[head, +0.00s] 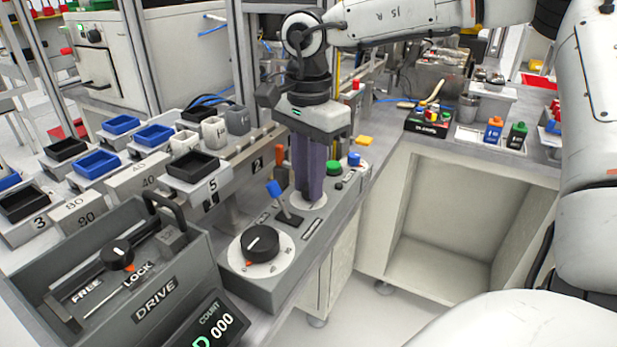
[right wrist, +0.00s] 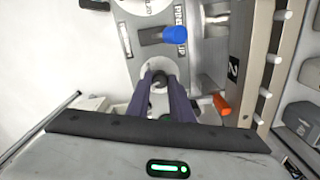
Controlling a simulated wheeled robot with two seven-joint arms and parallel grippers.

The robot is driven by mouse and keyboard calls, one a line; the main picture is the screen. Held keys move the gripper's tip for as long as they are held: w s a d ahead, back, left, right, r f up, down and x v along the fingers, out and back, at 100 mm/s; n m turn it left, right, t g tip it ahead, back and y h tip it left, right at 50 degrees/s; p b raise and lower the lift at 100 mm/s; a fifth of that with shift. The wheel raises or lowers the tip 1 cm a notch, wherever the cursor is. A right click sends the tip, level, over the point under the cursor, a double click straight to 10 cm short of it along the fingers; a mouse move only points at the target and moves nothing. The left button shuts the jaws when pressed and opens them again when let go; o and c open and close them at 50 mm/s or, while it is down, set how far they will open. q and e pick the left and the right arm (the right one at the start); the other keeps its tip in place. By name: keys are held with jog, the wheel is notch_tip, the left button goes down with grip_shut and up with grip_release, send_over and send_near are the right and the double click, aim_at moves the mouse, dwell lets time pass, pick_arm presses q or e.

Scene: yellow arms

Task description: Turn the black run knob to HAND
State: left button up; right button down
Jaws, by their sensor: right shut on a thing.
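My right gripper (head: 308,198) points straight down over a small round white plate (head: 321,203) on the grey control panel (head: 250,287). In the right wrist view its two dark fingers (right wrist: 160,85) stand on either side of a small black knob (right wrist: 158,79) and are shut on it. This appears to be the run knob; in the head view the fingers hide it. The markings around it, including HAND, cannot be read, so its setting cannot be told. My left gripper is not in view.
On the same panel are a large black dial knob (head: 262,242), a blue-tipped lever (head: 275,190), an orange handle (head: 280,155), a green button (head: 334,167) and a blue button (head: 354,159). The DRIVE box (head: 158,312) stands front left. An open cabinet (head: 450,220) is at right.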

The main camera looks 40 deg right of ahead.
jog(key=n, duration=0.5)
jog(key=shift+n, duration=0.3)
dwell(0.4)
jog(key=c, duration=1.6)
grip_release()
jog(key=shift+o, duration=0.2)
jog(key=shift+r, duration=0.1)
notch_tip(320, 180, up, 10)
jog(key=p, duration=0.1)
